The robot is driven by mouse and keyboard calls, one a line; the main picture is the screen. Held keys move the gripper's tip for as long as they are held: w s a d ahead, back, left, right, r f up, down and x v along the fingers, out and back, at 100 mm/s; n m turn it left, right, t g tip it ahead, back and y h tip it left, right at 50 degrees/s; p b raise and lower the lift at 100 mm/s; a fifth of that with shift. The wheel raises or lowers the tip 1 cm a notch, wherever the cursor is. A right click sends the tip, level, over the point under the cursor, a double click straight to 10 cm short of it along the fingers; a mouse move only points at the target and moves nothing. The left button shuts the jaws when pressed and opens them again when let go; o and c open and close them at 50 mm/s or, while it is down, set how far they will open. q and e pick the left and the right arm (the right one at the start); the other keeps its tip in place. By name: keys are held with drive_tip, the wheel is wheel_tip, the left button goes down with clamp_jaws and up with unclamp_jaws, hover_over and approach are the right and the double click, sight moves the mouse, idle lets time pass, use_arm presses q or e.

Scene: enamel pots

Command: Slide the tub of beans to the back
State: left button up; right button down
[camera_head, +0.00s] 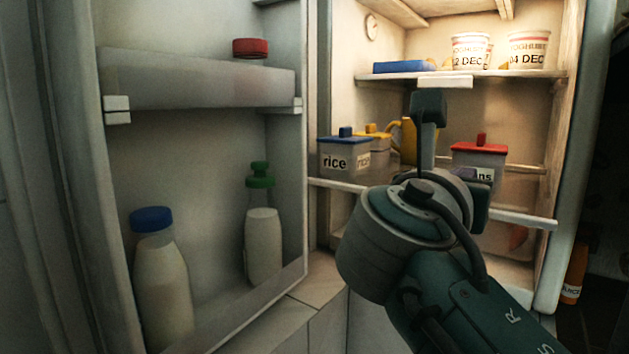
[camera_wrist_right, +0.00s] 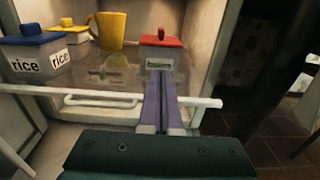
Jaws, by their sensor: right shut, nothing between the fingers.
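The tub of beans is the grey tub with a red lid (camera_head: 478,151). It stands upright on the middle fridge shelf, at the right; only the end of its label shows in the head view. It is also in the wrist view (camera_wrist_right: 162,50), near the top middle. My right gripper (camera_wrist_right: 161,78) is shut and empty, its purple fingers pointing at the tub's front. The fingertips overlap the tub's lower front; I cannot tell whether they touch. In the head view my right arm hides most of this gripper. My left gripper is not in view.
A rice tub with a blue lid (camera_head: 345,155), a yellow-lidded tub (camera_wrist_right: 75,32) and a yellow mug (camera_wrist_right: 109,29) stand left of the beans. A white rail (camera_wrist_right: 90,95) edges the shelf. Yoghurt pots (camera_head: 528,50) stand above. Bottles (camera_head: 263,235) fill the open door.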

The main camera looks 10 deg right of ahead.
sight(475, 164)
drive_tip(key=b+x, duration=0.2)
drive_tip(key=x, duration=0.1)
drive_tip(key=b+x, duration=0.2)
drive_tip(key=x, duration=0.1)
drive_tip(key=shift+f, duration=0.2)
drive_tip(key=shift+w+d+r, duration=0.1)
drive_tip(key=shift+w+d, duration=0.15)
drive_tip(key=shift+d, duration=0.05)
drive_tip(key=shift+r, duration=0.1)
